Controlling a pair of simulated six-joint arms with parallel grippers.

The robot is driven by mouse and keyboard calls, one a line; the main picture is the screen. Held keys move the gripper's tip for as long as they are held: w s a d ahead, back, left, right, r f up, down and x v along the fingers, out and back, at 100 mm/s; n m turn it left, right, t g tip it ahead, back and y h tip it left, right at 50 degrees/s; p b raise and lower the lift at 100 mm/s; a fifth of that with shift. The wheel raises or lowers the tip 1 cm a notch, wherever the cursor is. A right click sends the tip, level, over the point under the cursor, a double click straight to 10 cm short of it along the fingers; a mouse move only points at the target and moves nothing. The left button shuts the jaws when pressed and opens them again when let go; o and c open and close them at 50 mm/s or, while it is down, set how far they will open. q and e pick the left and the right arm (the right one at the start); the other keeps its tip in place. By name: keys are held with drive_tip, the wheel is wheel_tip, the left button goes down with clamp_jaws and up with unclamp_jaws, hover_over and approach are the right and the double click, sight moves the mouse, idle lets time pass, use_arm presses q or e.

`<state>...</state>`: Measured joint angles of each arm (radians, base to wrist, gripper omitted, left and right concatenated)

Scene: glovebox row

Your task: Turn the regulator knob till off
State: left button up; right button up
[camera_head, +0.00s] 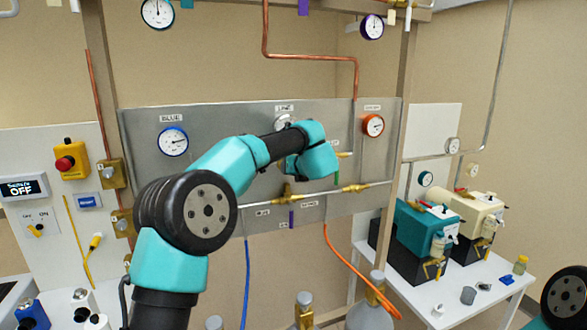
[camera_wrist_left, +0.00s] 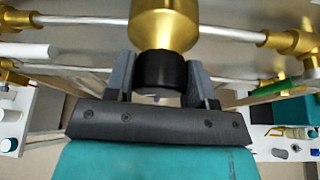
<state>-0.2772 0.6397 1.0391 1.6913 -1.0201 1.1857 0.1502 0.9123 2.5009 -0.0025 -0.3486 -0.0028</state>
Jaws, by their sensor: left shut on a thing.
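In the left wrist view, my left gripper (camera_wrist_left: 160,75) is shut on a black knob (camera_wrist_left: 161,68), with one dark finger on each side of it. The knob sits at the end of a brass regulator body (camera_wrist_left: 163,25). Any marking of the knob's turn position is not readable. In the head view, my left arm reaches to the middle of the grey panel (camera_head: 230,115); its teal wrist covers the knob and the fingertips. A gauge (camera_head: 281,121) behind the wrist is partly hidden. My right gripper is out of view.
A blue-rimmed gauge (camera_head: 173,141) is left on the panel and an orange-rimmed gauge (camera_head: 373,125) right. A metal pipe (camera_head: 315,194) with brass fittings runs below the wrist. A white table (camera_head: 425,302) with teal and cream pumps stands at right.

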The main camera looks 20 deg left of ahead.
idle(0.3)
use_arm(q)
drive_tip(key=o, duration=0.9)
drive_tip(key=v, duration=1.7)
drive_tip(key=shift+s+r, duration=0.15)
drive_tip(key=shift+s, duration=0.1)
